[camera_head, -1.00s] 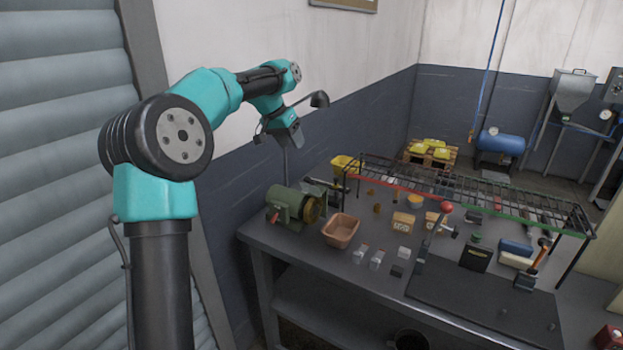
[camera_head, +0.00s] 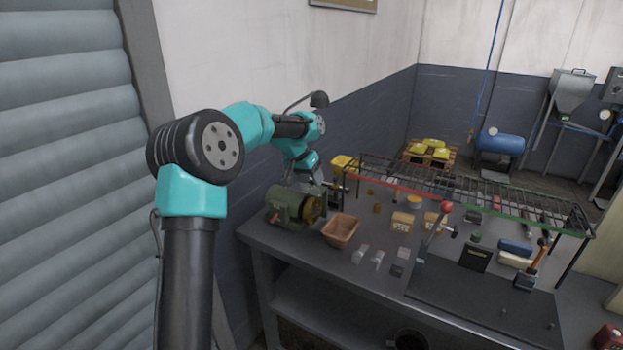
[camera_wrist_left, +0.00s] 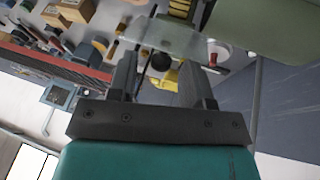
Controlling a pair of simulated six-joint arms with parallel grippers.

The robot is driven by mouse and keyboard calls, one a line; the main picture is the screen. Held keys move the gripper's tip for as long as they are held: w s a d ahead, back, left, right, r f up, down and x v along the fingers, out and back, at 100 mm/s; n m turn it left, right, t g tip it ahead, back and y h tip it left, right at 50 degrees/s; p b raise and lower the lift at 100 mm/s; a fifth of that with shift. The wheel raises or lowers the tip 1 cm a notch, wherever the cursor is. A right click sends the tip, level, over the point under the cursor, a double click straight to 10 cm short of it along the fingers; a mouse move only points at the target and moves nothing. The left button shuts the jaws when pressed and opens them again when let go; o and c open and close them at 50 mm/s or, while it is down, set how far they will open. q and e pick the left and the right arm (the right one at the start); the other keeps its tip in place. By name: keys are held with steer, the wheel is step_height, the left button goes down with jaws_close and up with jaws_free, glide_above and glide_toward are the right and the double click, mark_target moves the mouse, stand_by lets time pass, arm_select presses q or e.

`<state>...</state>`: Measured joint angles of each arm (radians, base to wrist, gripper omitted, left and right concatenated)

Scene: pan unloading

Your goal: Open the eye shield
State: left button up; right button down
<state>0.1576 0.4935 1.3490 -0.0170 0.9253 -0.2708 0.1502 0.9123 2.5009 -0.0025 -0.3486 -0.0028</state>
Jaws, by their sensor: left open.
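The green bench grinder (camera_head: 287,207) stands on the back left part of the bench, its brownish wheel (camera_head: 313,210) facing right. In the left wrist view the green housing (camera_wrist_left: 270,25) fills the top right. A clear, pale plate that looks like the eye shield (camera_wrist_left: 175,38) lies just beyond my fingers, with a dark round knob (camera_wrist_left: 162,62) between them. My left gripper (camera_wrist_left: 158,72) is open and appears empty; I cannot tell whether it touches the shield. In the head view my left wrist is just behind the grinder, its fingertips hard to make out. My right gripper is not in view.
A wire rack (camera_head: 470,192) spans the back of the bench. A brown bin (camera_head: 340,231), small boxes (camera_head: 402,222) and a red-knobbed lever (camera_head: 446,207) stand to the right. The wall is close behind.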

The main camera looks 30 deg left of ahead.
arm_select(q)
steer(key=shift+f, duration=0.15)
steer(key=shift+c, duration=0.3)
jaws_close()
steer(key=shift+w, duration=0.1)
steer(key=shift+w, duration=0.15)
steer(key=shift+w+f+g, duration=0.1)
steer(key=shift+w+g, duration=0.3)
steer(key=shift+g, duration=0.5)
steer(key=shift+w+f+g, duration=0.1)
steer(key=shift+w+g, duration=0.3)
steer(key=shift+g, duration=0.5)
steer(key=shift+o, duration=0.3)
jaws_free()
